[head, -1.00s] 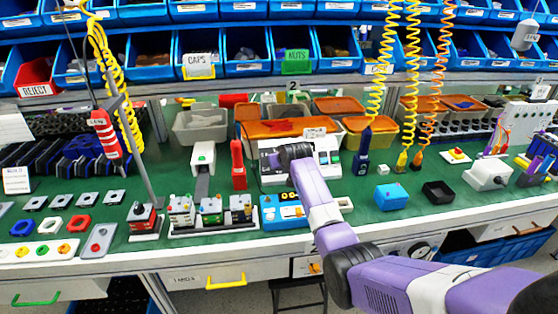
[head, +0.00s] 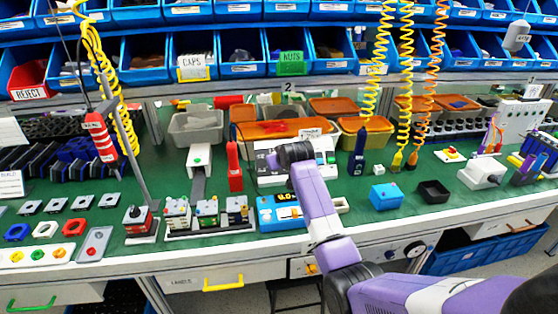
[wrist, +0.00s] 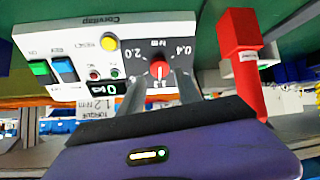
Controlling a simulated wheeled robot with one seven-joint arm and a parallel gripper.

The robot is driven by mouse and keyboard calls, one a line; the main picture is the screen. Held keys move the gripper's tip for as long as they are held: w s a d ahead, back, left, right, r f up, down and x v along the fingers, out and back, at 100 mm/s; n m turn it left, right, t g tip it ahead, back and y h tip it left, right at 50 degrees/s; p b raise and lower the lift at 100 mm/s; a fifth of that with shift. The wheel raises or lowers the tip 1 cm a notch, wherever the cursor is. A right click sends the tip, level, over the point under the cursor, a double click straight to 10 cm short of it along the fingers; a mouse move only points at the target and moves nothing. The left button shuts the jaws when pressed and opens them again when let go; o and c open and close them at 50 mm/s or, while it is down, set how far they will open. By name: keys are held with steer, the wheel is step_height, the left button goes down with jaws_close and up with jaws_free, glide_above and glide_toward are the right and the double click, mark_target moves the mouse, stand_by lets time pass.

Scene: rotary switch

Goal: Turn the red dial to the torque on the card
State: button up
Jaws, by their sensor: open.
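The red dial (wrist: 160,70) is on a white-faced panel, upside down in the wrist view, with 2.0, 0.4 and 1.2 marked around it. A pale mark shows on the dial; its exact setting is too small to tell. The card (wrist: 98,106) hangs beside the panel edge and reads torque 1.2 N m. My gripper (wrist: 161,82) is open, its two grey fingers on either side of the dial; I cannot tell whether they touch it. In the head view my gripper (head: 290,153) is at the panel (head: 325,160) and hides the dial.
A red upright post (wrist: 238,60) stands close beside the gripper. The panel also carries a green switch (wrist: 39,68), a blue switch (wrist: 64,70) and a yellow button (wrist: 109,42). A blue device (head: 280,212) stands in front of the panel. Coiled hoses hang at right.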

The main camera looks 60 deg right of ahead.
steer(key=v, duration=0.2)
steer(key=shift+s+a+r, duration=0.2)
steer(key=shift+s+a, duration=0.05)
steer(key=shift+s, duration=0.05)
stand_by(0.4)
step_height(320, 180, up, 7)
steer(key=w+a+t+h, duration=0.1)
steer(key=a+t+h, duration=0.1)
steer(key=t+h, duration=0.15)
steer(key=s+a+f+n+t+y, duration=0.15)
steer(key=s+a, duration=0.25)
steer(key=a, duration=0.5)
steer(key=s+a+f+t, duration=0.15)
steer(key=s+a, duration=0.25)
steer(key=a, duration=0.4)
steer(key=s+a+f+n+t+y, duration=0.1)
steer(key=s+a+t, duration=0.2)
steer(key=a, duration=0.6)
steer(key=s+a+n+g+y, duration=0.1)
steer(key=s+a+y, duration=0.3)
steer(key=s+a, duration=0.6)
steer(key=s+a+f+n+g+y, duration=0.1)
steer(key=s+a+n+y, duration=0.2)
steer(key=s+a, duration=0.7)
steer(key=s+y, duration=0.1)
steer(key=s, duration=0.5)
steer(key=shift+f+n, duration=0.2)
steer(key=shift+n, duration=0.15)
